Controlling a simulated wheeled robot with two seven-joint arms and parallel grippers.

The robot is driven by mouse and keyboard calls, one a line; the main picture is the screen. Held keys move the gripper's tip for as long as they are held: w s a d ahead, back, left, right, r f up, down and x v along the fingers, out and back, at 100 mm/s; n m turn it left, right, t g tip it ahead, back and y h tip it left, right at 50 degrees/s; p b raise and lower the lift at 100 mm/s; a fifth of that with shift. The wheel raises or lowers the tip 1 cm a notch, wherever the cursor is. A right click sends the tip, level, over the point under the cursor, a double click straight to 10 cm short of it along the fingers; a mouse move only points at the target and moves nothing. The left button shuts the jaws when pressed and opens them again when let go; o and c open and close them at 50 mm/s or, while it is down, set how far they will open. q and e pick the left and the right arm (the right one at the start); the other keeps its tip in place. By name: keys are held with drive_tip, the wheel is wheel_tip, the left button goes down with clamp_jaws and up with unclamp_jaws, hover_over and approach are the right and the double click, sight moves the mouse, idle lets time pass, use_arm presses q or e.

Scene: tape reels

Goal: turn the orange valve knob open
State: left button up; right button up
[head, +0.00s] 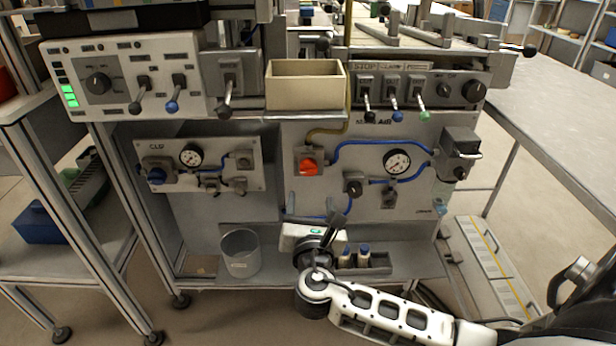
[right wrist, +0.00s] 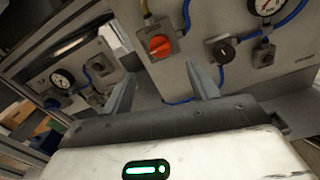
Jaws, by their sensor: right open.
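The orange valve knob (head: 309,168) sits on a grey square block on the machine's front panel, right of the panel's middle seam. It also shows in the right wrist view (right wrist: 160,45), above and between the fingers. A yellow hose and a blue hose run to its block. My right gripper (head: 319,204) is open and empty, in front of the panel and below the knob, not touching it. Its two spread fingers show in the right wrist view (right wrist: 160,82) and point up towards the panel. My left gripper is in neither view.
A pressure gauge (head: 397,162) and a black round knob (head: 353,184) lie right of the valve. A beige bin (head: 305,85) is above it. A grey bucket (head: 241,252) and a small tray with bottles (head: 372,262) stand on the lower shelf.

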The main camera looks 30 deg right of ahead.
sight(309, 173)
drive_tip(key=b+x, duration=0.1)
drive_tip(key=x, duration=0.8)
drive_tip(key=shift+w+d+f+b, duration=0.1)
drive_tip(key=shift+w+d+b, duration=0.1)
drive_tip(key=shift+w+b, duration=0.1)
drive_tip(key=shift+w+d, duration=0.2)
drive_tip(key=shift+w, duration=0.1)
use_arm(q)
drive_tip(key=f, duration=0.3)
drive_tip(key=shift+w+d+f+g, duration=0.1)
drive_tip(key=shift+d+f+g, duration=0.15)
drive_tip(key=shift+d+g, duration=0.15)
use_arm(e)
drive_tip(key=c, duration=1)
